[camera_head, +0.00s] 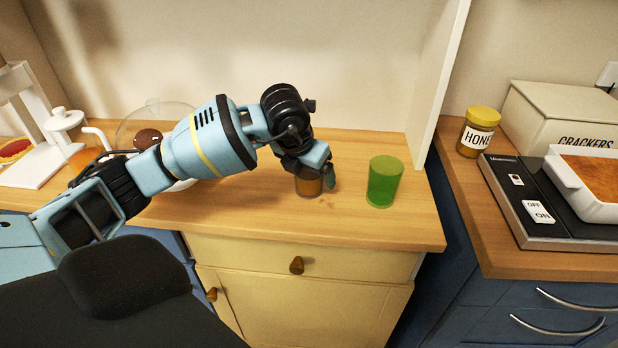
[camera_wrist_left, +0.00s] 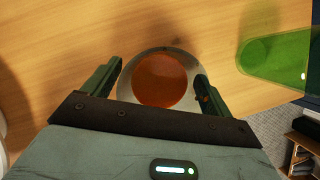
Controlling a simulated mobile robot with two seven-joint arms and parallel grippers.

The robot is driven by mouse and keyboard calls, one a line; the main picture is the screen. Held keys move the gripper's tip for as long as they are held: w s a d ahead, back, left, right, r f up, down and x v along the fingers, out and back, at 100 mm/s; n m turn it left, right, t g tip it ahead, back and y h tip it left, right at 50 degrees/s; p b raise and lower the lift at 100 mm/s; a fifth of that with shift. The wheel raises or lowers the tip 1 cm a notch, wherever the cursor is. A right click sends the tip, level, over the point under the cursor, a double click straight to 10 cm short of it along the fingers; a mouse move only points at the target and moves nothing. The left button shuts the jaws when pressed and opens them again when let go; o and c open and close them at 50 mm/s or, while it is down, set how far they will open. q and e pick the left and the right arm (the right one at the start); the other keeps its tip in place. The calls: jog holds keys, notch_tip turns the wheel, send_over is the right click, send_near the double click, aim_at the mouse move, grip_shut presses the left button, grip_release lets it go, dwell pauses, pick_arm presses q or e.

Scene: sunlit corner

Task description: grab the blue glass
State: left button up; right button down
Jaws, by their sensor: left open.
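No glass in view looks blue. A small glass or jar (camera_head: 307,188) with orange-brown contents stands on the wooden counter, partly hidden by my left gripper (camera_head: 318,172). In the left wrist view it is a round shape (camera_wrist_left: 160,80) with a pale rim, seen from above. My left gripper (camera_wrist_left: 157,82) is open, with one finger on each side of this glass; I cannot tell whether they touch it. A green glass (camera_head: 384,181) stands upright to the right, apart from the gripper. It also shows in the left wrist view (camera_wrist_left: 275,55). My right gripper is not in view.
The wooden counter (camera_head: 400,228) is clear in front of the glasses. A white upright panel (camera_head: 436,80) stands behind the green glass. A honey jar (camera_head: 478,133), a crackers box (camera_head: 560,120) and a dish on a dark appliance (camera_head: 540,225) are at the right. A glass bowl is behind my arm.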

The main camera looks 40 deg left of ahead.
pick_arm(q)
jog(key=c, duration=1.3)
jog(key=shift+r, duration=0.25)
jog(key=shift+r, duration=1.4)
jog(key=shift+s+a+r, duration=0.1)
jog(key=shift+s+r, duration=0.05)
jog(key=shift+s+a+r+b, duration=0.25)
jog(key=shift+s+a+b, duration=0.4)
jog(key=shift+s, duration=1.75)
jog(key=shift+s+a+r+b, duration=0.3)
jog(key=shift+s+a, duration=0.6)
jog(key=shift+s, duration=1.55)
jog(key=shift+s+a+r+b, duration=0.15)
jog(key=shift+s+a+b, duration=0.55)
jog(key=shift+s, duration=1.7)
jog(key=shift+s+a, duration=0.1)
jog(key=shift+s, duration=0.05)
